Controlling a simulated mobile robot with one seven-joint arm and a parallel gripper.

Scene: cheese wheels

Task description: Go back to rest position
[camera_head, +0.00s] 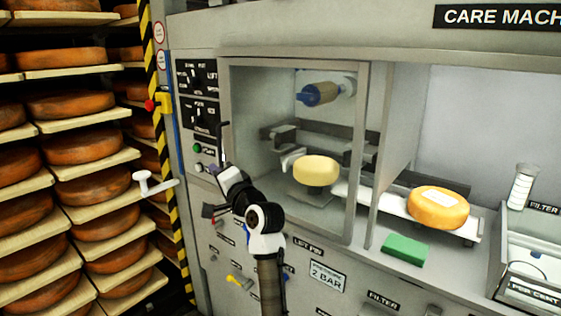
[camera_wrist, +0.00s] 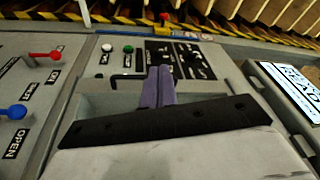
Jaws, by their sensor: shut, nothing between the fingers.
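My gripper (camera_wrist: 159,75) shows in the wrist view with its two purple fingers together, shut and empty. They point towards the machine's control panel (camera_wrist: 178,60), which has a green button and a white button. In the head view my white and black arm rises in front of the machine, with its wrist end near the left control panel (camera_head: 197,95). The fingertips are hard to make out there. A pale cheese wheel (camera_head: 316,171) sits inside the machine's opening. An orange cheese wheel (camera_head: 439,208) with a white label lies on the ledge at right.
Shelves with several brown cheese wheels (camera_head: 87,147) fill the left. A yellow and black striped post (camera_head: 149,60) stands between shelves and machine. A green block (camera_head: 404,250) lies on the ledge. Red (camera_wrist: 45,55) and blue (camera_wrist: 12,112) levers are at left in the wrist view.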

